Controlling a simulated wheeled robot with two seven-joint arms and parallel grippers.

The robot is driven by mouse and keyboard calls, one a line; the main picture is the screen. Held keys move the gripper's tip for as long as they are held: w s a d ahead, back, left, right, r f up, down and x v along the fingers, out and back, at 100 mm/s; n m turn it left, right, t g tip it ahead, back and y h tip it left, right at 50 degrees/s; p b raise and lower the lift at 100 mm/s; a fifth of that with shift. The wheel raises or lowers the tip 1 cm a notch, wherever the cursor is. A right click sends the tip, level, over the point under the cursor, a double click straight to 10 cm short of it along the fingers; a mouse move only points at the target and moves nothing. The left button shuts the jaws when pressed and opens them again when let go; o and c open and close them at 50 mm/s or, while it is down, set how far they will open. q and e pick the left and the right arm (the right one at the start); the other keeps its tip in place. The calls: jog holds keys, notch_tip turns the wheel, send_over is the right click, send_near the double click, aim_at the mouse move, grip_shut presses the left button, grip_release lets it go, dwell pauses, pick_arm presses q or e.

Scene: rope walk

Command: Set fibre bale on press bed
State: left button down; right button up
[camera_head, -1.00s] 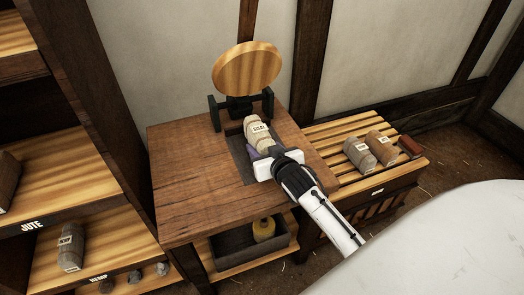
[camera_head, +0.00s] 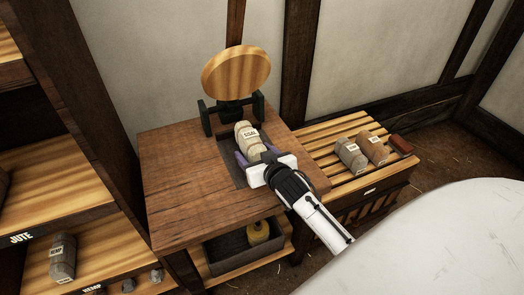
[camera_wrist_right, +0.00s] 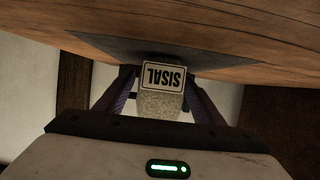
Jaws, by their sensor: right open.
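The pale fibre bale (camera_head: 247,137) with a SISAL label lies on the dark press bed (camera_head: 229,157) sunk in the wooden bench, below the raised round press plate (camera_head: 236,73). My right gripper (camera_head: 254,153) is open at the bale's near end. In the right wrist view the bale (camera_wrist_right: 162,98) shows between the spread fingers, with a gap on each side, and its label appears upside down. The bale's underside is hidden. My left gripper is not in view.
A slatted wooden stand (camera_head: 343,180) at the right holds a grey bale (camera_head: 351,156) and a brown bale (camera_head: 374,149). Shelves labelled JUTE and HEMP stand at the left, with a grey bale (camera_head: 62,259) on one. The bench top's left part is clear.

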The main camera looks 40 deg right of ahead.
jog(key=p+v, duration=0.2)
jog(key=v, duration=0.9)
jog(key=shift+s, duration=0.1)
